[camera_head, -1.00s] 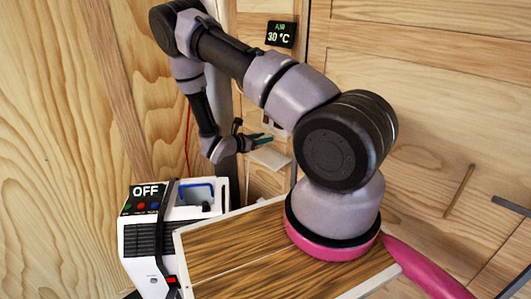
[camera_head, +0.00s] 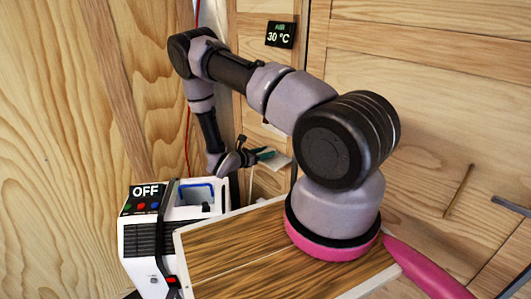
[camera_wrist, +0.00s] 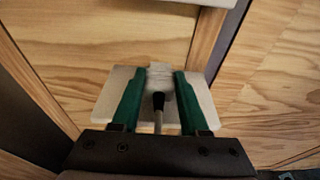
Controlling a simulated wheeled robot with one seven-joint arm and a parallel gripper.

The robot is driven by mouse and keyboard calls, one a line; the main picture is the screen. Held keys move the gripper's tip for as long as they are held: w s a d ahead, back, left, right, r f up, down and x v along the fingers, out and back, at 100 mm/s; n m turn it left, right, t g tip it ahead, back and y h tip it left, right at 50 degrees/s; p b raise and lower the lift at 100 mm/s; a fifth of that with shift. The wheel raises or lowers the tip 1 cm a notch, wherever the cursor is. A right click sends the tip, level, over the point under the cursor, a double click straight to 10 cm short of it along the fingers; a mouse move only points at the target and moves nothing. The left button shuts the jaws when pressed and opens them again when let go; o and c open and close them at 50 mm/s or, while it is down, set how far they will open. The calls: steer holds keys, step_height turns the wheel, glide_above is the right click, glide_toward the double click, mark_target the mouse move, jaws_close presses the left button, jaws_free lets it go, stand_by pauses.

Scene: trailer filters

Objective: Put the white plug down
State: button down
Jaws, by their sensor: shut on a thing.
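In the wrist view, my gripper (camera_wrist: 160,100) has its two green fingers shut on the white plug (camera_wrist: 160,76). A black cable end (camera_wrist: 158,102) and grey cable run from the plug back toward the palm. Behind the fingers is a pale flat plate or shelf (camera_wrist: 200,88); I cannot tell whether the plug touches it. In the head view my gripper (camera_head: 264,154) is small, beside a pale shelf-like piece (camera_head: 277,163), and the plug is too small to make out.
A white unit (camera_head: 150,240) with a display reading OFF (camera_head: 145,191) stands at the lower left. A wood-topped surface (camera_head: 235,250) is under my arm's base. Wooden walls enclose the space. A display reading 30 °C (camera_head: 280,34) hangs at the back. A red cable (camera_head: 188,140) runs down the wall.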

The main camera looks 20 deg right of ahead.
steer(key=shift+f, duration=0.4)
steer(key=shift+c, duration=2.1)
jaws_free()
